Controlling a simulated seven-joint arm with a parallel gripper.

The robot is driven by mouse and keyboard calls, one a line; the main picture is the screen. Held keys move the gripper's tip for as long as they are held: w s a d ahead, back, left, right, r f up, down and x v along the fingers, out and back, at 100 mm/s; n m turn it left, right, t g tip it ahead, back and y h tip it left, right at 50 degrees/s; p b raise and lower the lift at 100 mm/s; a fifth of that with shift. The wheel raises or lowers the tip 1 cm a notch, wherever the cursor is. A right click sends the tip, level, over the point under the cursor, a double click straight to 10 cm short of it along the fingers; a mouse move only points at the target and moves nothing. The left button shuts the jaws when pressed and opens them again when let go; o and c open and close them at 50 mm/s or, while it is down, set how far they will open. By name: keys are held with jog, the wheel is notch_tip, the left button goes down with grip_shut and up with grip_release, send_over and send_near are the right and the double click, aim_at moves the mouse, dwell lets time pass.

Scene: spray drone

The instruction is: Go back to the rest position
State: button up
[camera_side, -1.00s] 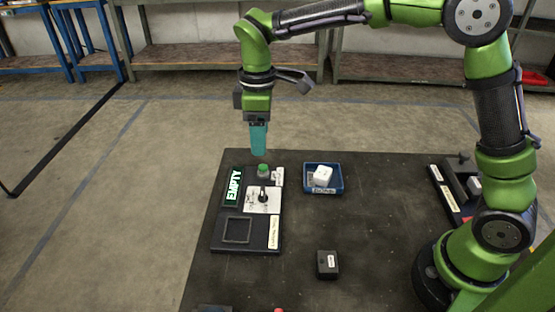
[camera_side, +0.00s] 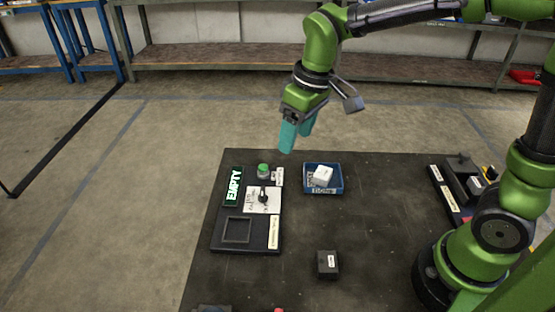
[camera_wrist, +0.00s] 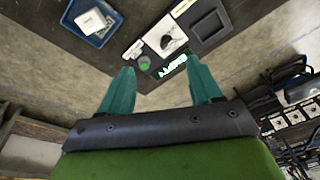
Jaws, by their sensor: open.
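My gripper (camera_side: 296,136) hangs in the air above the far edge of the table, near the blue tray and apart from everything. Its two teal fingers are spread with nothing between them. The wrist view shows the same open gripper (camera_wrist: 162,95), with the table beyond the fingertips.
The black table (camera_side: 370,220) bears a control panel (camera_side: 258,245) with a green button (camera_side: 263,170), a dark knob (camera_side: 263,194) and a lit "EMPTY" sign (camera_side: 233,186). A blue tray (camera_side: 338,187) holds a white block (camera_side: 323,176). A small black box (camera_side: 328,264) stands nearer.

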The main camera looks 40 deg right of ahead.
jog(key=s+d+r+m+t, duration=0.2)
jog(key=s+d+m, duration=0.1)
jog(key=s, duration=0.3)
jog(key=s+d+r+m+t+y, duration=0.1)
jog(key=s+d+m+t, duration=0.2)
jog(key=s, duration=0.3)
jog(key=shift+s+d+r+m, duration=0.3)
jog(key=shift+s+d+r, duration=0.1)
